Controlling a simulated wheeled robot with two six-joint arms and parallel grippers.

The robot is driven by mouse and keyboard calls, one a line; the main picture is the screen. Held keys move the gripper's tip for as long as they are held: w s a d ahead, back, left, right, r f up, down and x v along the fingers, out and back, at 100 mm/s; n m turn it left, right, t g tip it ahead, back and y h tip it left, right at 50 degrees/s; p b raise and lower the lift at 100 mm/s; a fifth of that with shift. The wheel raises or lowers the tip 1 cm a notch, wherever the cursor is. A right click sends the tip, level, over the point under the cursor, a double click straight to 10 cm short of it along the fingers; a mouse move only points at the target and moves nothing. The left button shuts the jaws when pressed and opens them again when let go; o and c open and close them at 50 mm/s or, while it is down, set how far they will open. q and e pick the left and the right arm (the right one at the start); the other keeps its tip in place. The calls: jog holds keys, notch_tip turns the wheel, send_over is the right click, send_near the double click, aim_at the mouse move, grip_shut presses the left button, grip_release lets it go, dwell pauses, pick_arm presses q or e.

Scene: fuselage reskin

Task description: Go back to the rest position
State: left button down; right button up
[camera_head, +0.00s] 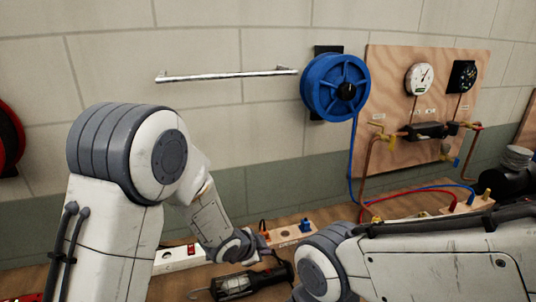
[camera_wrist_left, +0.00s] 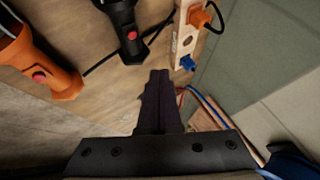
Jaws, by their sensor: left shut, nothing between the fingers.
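My left arm comes in from the left in the head view and bends down to the bench. Its gripper (camera_head: 262,241) is small and partly hidden there, above the bench near a socket strip (camera_head: 285,236). In the left wrist view the dark fingers of the left gripper (camera_wrist_left: 159,72) lie together, shut, with nothing between them. The strip with an orange plug and a blue plug is ahead of them in that view (camera_wrist_left: 183,45), apart from the fingers. My right arm crosses the lower right of the head view; its gripper is out of sight.
A black lamp (camera_head: 240,284) lies on the bench below the left gripper. The left wrist view shows an orange tool (camera_wrist_left: 45,62) and a black torch (camera_wrist_left: 124,30). A blue hose reel (camera_head: 322,88), a metal rail (camera_head: 225,75) and a wooden gauge board (camera_head: 395,70) are on the wall.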

pick_arm(q)
jog(key=s+a+r+n+g+y, duration=0.1)
jog(key=s+r+n+g, duration=0.1)
jog(key=s, duration=0.8)
jog(key=s+a+r+n+g+y, duration=0.1)
jog(key=s+r+n+g, duration=0.1)
jog(key=s, duration=0.8)
jog(key=s+a+r+n+g+y, duration=0.1)
jog(key=s+r+n+g, duration=0.2)
jog(key=s+r, duration=0.3)
jog(key=s+n, duration=0.1)
jog(key=s, duration=0.3)
jog(key=shift+s+a+y, duration=0.25)
jog(key=shift+a+y, duration=0.05)
jog(key=shift+a, duration=0.05)
jog(key=shift+w, duration=0.1)
